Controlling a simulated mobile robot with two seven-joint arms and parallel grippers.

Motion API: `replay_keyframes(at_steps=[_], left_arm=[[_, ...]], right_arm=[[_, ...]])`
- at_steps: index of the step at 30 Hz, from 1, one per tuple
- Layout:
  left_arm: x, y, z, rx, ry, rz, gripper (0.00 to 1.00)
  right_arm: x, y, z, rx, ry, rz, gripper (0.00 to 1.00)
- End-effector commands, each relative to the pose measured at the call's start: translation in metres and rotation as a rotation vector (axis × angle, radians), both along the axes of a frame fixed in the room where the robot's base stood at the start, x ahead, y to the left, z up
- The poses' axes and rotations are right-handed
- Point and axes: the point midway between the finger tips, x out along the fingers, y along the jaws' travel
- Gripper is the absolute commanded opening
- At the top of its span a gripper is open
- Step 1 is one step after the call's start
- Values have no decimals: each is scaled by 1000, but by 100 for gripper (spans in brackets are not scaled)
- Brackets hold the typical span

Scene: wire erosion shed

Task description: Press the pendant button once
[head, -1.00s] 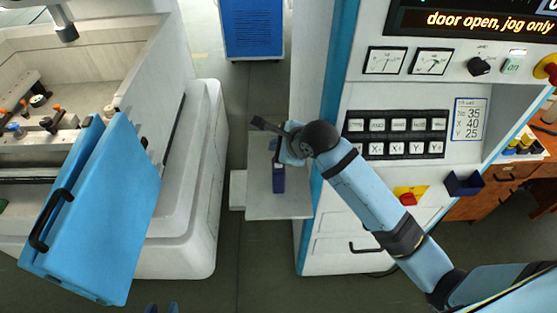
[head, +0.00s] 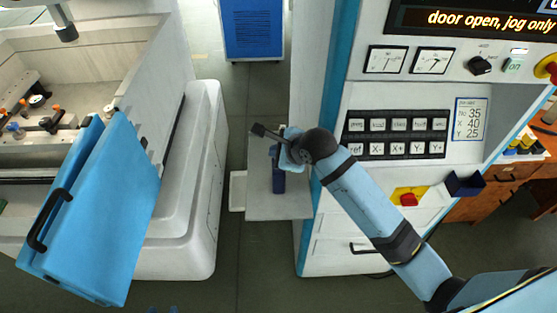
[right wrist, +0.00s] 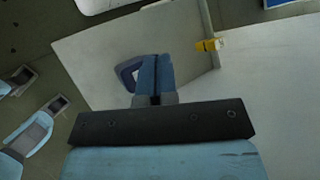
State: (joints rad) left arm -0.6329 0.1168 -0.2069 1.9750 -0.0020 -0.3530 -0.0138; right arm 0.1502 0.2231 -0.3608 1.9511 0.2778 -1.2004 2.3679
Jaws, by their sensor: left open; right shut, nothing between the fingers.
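A dark blue object (head: 278,182), which I take to be the pendant, sits on the pale shelf (head: 290,207) at the side of the control cabinet. It also shows in the right wrist view (right wrist: 126,75), partly hidden behind my fingers. No button can be made out on it. My right gripper (head: 275,158) points down over this object, its fingers shut and empty. In the right wrist view the fingertips (right wrist: 157,60) overlap the object; whether they touch it I cannot tell. My left gripper (head: 161,310) shows only as fingertips at the bottom edge, apart and empty.
The control cabinet's keypad (head: 395,135) and red stop button (head: 408,199) are to the right of the shelf. A machine tank with an open blue door (head: 100,215) stands at the left. A blue cabinet (head: 252,28) stands behind. Floor between tank and shelf is clear.

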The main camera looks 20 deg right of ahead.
Motion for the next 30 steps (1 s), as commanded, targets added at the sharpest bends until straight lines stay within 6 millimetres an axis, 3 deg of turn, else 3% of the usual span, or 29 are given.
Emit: replay_keyframes(at_steps=[12, 30], left_arm=[[9, 0, 5, -1, -16, 2, 43], [-1, 4, -1, 9, 2, -6, 43]], right_arm=[[0, 0, 0, 0, 0, 0, 0], [0, 0, 0, 0, 0, 0, 0]])
